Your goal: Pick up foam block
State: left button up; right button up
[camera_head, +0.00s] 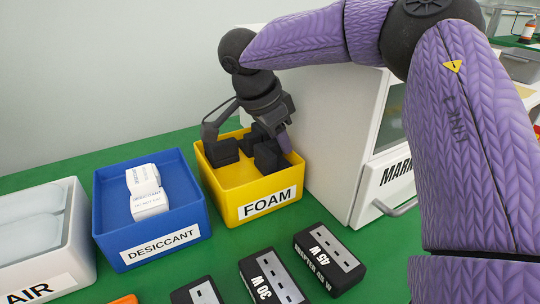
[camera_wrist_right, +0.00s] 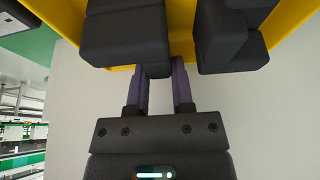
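Several black foam blocks (camera_head: 222,152) lie in the yellow bin (camera_head: 228,195) labelled FOAM. My right gripper (camera_head: 285,143) reaches down into this bin from above, at its right side beside the blocks. In the right wrist view, its two purple fingers (camera_wrist_right: 162,80) stand apart, with a visible gap between them. Dark blocks (camera_wrist_right: 124,38) are close beyond and beside the fingertips. A dark block end shows at the tips, and I cannot tell whether the fingers touch it. My left gripper is not in view.
A blue bin (camera_head: 107,207) labelled DESICCANT with white packs stands left of the foam bin, and a white bin (camera_head: 75,240) farther left. Black adapters (camera_head: 330,258) lie in front on the green table (camera_head: 215,238). A white machine (camera_head: 330,135) stands close on the right.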

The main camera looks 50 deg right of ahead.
grip_shut()
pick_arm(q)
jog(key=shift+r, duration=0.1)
pick_arm(e)
jog(key=shift+r, duration=0.1)
pick_arm(q)
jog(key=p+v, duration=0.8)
jog(key=p, duration=0.1)
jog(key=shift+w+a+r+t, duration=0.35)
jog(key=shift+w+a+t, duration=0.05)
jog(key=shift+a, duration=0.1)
pick_arm(e)
notch_tip(320, 180, up, 18)
